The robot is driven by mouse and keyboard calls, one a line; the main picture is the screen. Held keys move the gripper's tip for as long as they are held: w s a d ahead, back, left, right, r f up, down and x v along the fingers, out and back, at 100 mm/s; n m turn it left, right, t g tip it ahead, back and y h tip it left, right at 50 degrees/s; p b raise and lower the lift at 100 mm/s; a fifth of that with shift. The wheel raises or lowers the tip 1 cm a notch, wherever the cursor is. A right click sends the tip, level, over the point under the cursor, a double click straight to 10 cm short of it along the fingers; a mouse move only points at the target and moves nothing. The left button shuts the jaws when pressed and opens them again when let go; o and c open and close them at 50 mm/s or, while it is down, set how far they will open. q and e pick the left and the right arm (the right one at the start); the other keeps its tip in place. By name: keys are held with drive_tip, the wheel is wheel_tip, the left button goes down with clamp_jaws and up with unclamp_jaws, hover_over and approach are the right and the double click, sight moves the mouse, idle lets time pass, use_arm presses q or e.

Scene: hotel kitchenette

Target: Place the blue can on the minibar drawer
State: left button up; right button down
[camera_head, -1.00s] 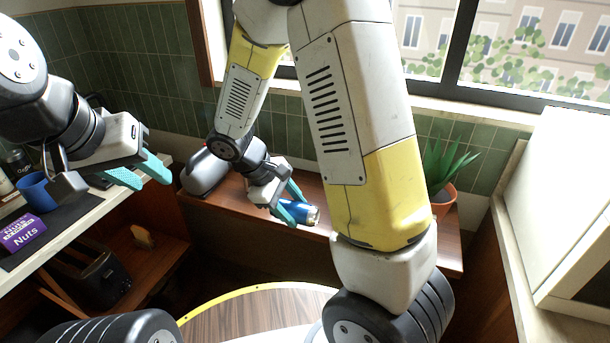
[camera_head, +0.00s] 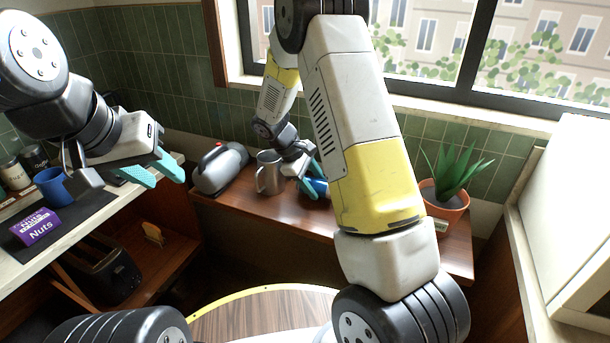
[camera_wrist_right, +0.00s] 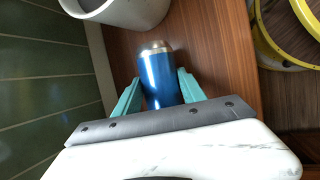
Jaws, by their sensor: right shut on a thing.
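The blue can (camera_head: 320,187) is in my right gripper (camera_head: 311,180), over the wooden ledge under the window. In the right wrist view the can (camera_wrist_right: 160,78) lies between the two teal fingers (camera_wrist_right: 155,95), its silver end pointing away from the palm. I cannot tell whether it touches the ledge. My arm hides part of the can in the head view. My left gripper (camera_head: 153,172) is open and empty, beside the left counter. I cannot tell for sure which part is the minibar drawer; a low wooden compartment (camera_head: 160,262) stands open under the left counter.
The left counter holds a blue mug (camera_head: 52,186) and a nuts box (camera_head: 36,226). A toaster (camera_head: 112,272) sits below.

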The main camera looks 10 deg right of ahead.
drive_tip(key=shift+f, duration=0.65)
drive_tip(key=shift+f, duration=0.1)
drive_tip(key=c, duration=0.7)
unclamp_jaws()
drive_tip(key=shift+f, duration=0.1)
drive_tip(key=shift+o, duration=0.2)
